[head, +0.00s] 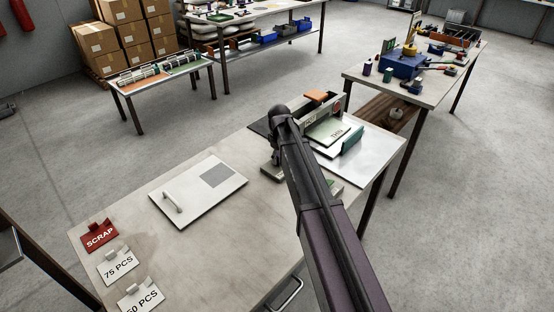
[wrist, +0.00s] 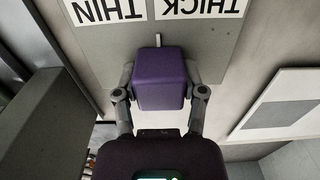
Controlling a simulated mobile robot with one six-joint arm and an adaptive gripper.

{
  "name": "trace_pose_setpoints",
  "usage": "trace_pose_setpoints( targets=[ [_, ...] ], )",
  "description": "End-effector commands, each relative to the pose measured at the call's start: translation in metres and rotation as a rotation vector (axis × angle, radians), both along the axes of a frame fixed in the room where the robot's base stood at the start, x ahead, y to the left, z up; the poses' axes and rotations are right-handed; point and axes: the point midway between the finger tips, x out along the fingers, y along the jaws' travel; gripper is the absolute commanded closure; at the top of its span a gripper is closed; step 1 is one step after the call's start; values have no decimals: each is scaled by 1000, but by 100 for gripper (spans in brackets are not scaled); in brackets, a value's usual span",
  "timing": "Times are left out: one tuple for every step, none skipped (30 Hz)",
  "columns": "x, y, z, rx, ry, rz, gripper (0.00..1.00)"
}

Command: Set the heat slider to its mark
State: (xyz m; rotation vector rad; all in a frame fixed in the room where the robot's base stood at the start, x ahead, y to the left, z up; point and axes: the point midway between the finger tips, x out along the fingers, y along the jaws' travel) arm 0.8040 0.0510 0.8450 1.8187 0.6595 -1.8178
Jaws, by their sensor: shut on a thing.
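In the wrist view, a purple block-shaped slider knob (wrist: 161,80) stands out from a grey panel (wrist: 215,62). My gripper (wrist: 160,88) is shut on the knob, one finger on each side. A short pale mark (wrist: 157,40) shows on the panel just beyond the knob, near its middle line. Upside-down labels THIN (wrist: 105,10) and THICK (wrist: 203,8) sit beyond it; no heat label is readable. In the head view, my arm covers the gripper and knob, in front of the machine (head: 350,107) on the workbench.
The workbench (head: 260,240) carries a white board with a handle (head: 205,202), a red SCRAP sign (head: 99,237), a 75 PCS sign (head: 117,267) and another count sign. A teal block (head: 352,142) stands right of my arm. The bench's middle front is clear.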

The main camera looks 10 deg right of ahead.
Motion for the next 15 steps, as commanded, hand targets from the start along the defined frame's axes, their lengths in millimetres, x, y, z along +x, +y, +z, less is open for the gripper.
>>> trace_pose_setpoints(
  targets=[
    [7, -7, 0, -1, 0, -2, 100],
    [11, -11, 0, -1, 0, -2, 100],
    [15, -15, 0, -1, 0, -2, 100],
    [17, -18, 0, -1, 0, -2, 100],
    [20, -21, 0, -1, 0, -2, 100],
    [23, -25, 0, -1, 0, -2, 100],
    [24, -28, 0, -1, 0, -2, 100],
    [25, -29, 0, -1, 0, -1, 100],
    [26, -31, 0, -1, 0, -1, 100],
    [26, -31, 0, -1, 0, -1, 100],
    [26, -32, 0, -2, -1, 0, 100],
    [26, -32, 0, -2, -1, 0, 100],
    [26, -32, 0, -3, -1, 0, 100],
    [26, -32, 0, -3, -1, 0, 100],
    [27, -32, 0, -4, -2, -1, 100]
  ],
)
